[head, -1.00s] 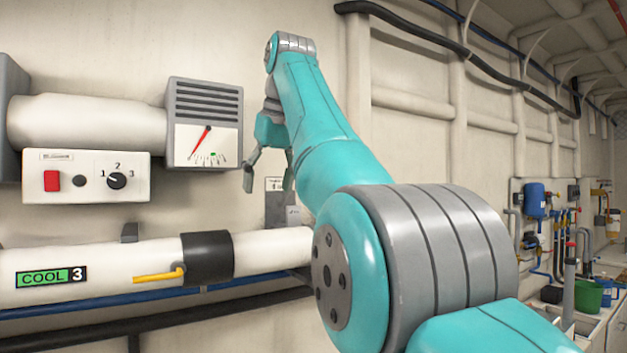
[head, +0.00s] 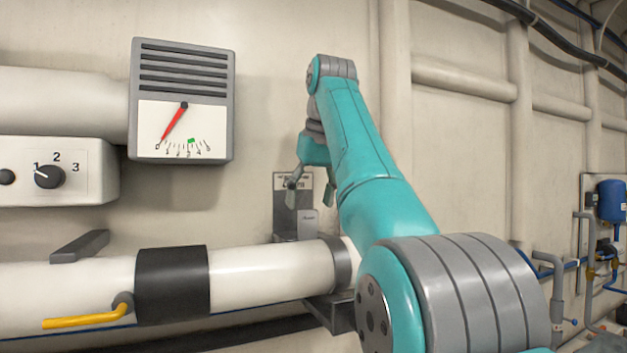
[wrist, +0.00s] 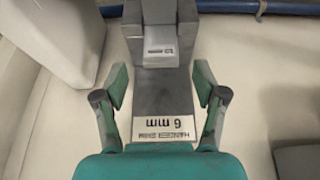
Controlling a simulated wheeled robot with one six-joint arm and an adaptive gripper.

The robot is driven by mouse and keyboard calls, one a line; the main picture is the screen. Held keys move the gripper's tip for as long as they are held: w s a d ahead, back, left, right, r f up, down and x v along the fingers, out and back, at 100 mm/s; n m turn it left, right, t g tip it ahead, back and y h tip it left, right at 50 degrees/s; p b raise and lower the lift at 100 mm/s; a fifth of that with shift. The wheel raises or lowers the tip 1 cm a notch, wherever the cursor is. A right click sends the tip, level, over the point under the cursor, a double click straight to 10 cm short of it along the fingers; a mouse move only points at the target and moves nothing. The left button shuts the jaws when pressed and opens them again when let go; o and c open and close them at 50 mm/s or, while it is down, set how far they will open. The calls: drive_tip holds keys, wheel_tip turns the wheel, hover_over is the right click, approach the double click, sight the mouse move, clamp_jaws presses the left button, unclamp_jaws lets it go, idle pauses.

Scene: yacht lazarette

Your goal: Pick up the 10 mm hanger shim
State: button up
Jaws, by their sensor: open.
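A grey holder plate (head: 280,200) stands on the wall above the white pipe. In the wrist view its plate (wrist: 158,97) carries a label (wrist: 163,127) that appears upside down and reads "HANGER SHIM 6 mm"; I see no 10 mm label. A light grey block (wrist: 161,48), likely a shim, sits at the plate's far end; it also shows in the head view (head: 308,222). My gripper (wrist: 160,84) is open and empty, its fingers to either side of the plate in the picture. In the head view my gripper (head: 311,188) is just in front of the holder's upper part.
The white pipe (head: 265,272) with a black band (head: 172,287) and yellow lever (head: 85,320) runs below. A gauge box (head: 182,100) and a control box with a dial (head: 90,170) are on the left.

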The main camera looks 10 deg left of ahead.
sight(305, 222)
drive_tip(key=shift+x, duration=2.9)
drive_tip(key=shift+s, duration=0.1)
